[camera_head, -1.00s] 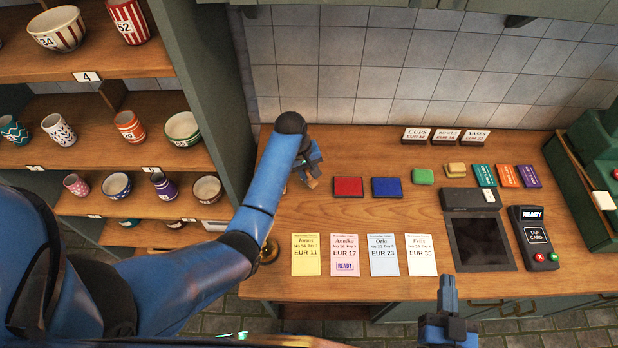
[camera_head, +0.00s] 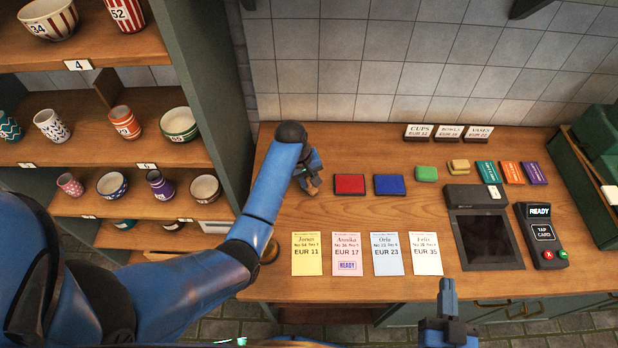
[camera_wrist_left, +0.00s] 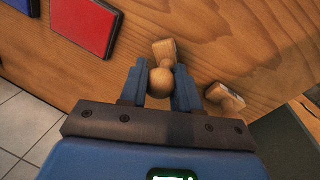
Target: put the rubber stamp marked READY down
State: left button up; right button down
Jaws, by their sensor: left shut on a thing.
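My left gripper (camera_head: 310,172) is at the left part of the counter, left of the red ink pad (camera_head: 349,184). In the left wrist view its fingers (camera_wrist_left: 160,85) are shut on the round wooden handle of a rubber stamp (camera_wrist_left: 164,52). The stamp's block points away from the gripper, at or close above the wood; I cannot tell whether it touches. Its marking is hidden. A second wooden stamp (camera_wrist_left: 226,97) lies to the right of the fingers. My right gripper (camera_head: 447,298) is at the counter's front edge; its jaw gap cannot be made out.
A blue ink pad (camera_head: 390,185) sits right of the red one. A row of paper tickets lies in front; the pink ticket (camera_head: 345,254) bears a READY print. A card terminal (camera_head: 541,236) stands at right, shelves (camera_head: 110,140) at left.

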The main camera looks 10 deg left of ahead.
pick_arm(q)
jog(key=shift+f, duration=0.2)
jog(key=o, duration=0.9)
jog(key=shift+w, duration=0.2)
jog(key=shift+c, duration=0.2)
jog(key=shift+s+r, duration=0.1)
